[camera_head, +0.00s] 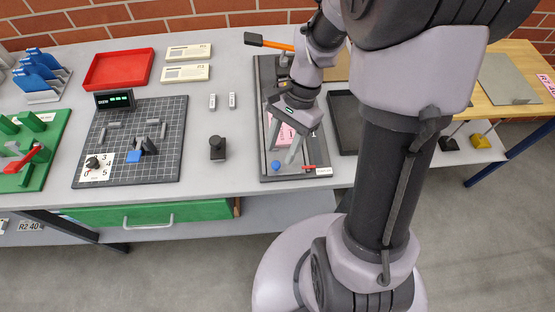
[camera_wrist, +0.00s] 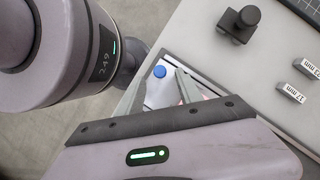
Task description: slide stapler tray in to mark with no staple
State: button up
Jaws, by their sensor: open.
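A dark stapler base (camera_head: 264,100) lies on the grey bench, with an orange-tipped lever (camera_head: 268,42) at its far end. A pink sheet or stack (camera_head: 284,136) lies in the middle of the base, partly hidden by my gripper. A blue knob (camera_head: 276,164) sits near the front edge, with a red marker (camera_head: 309,168) to its right. My gripper (camera_head: 281,154) is open above the pink piece, its fingers pointing toward the blue knob. The wrist view shows the blue knob (camera_wrist: 159,71) just beyond the fingertips; I cannot tell whether they touch it. The tray's outline and any staple are not clear.
A black upright knob (camera_head: 217,147) and two small grey blocks (camera_head: 222,101) stand left of the base. A gridded board (camera_head: 170,110) and a red tray (camera_head: 118,69) are farther left. A black tray (camera_head: 343,125) sits to the right, partly behind my arm.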

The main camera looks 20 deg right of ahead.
aim_at(276, 164)
jog(key=b+x, duration=0.1)
jog(key=x, duration=0.2)
jog(key=shift+s+a+f, duration=0.1)
jog(key=shift+a+f, duration=0.05)
jog(key=shift+f, duration=0.2)
grip_shut()
dwell(1.1)
